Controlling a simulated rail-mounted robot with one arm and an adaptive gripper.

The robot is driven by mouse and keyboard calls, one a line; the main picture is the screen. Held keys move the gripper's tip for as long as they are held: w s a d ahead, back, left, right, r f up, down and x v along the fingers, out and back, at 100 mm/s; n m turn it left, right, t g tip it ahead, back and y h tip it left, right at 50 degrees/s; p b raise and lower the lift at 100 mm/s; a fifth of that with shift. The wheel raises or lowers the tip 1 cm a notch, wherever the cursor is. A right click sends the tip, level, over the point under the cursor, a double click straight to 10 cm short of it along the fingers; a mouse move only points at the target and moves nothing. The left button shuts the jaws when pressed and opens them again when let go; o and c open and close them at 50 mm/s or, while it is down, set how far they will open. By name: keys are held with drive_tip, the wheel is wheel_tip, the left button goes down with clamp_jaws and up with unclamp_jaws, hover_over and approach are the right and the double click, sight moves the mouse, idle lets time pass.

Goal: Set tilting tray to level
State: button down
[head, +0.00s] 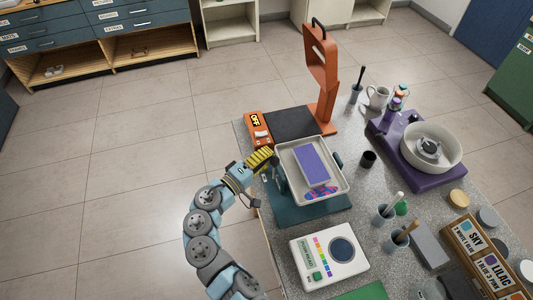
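The tilting tray (343,183) is a pale, shallow rectangular tray on a teal base (312,214) near the left edge of the grey table. A purple slab lies in it, with a patch of blue, red and pink at its near end. The tray looks tilted, but its exact angle is hard to judge from above. A dark knob (338,159) shows on its right side. My gripper (265,157), with yellow and black fingers, is at the tray's left side, close to its far left corner. Contact and finger gap are too small to make out.
An orange press-like device (321,62) with an "OFF" sign stands behind the tray. A white panel (330,255) with coloured squares lies in front. A purple wheel with a bowl (431,150), a small dark cup (368,159) and brush cups are to the right.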

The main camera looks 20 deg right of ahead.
drive_tip(key=a+b, duration=0.3)
drive_tip(key=a, duration=0.6)
drive_tip(key=shift+a, duration=0.25)
idle(0.7)
drive_tip(key=shift+f, duration=0.1)
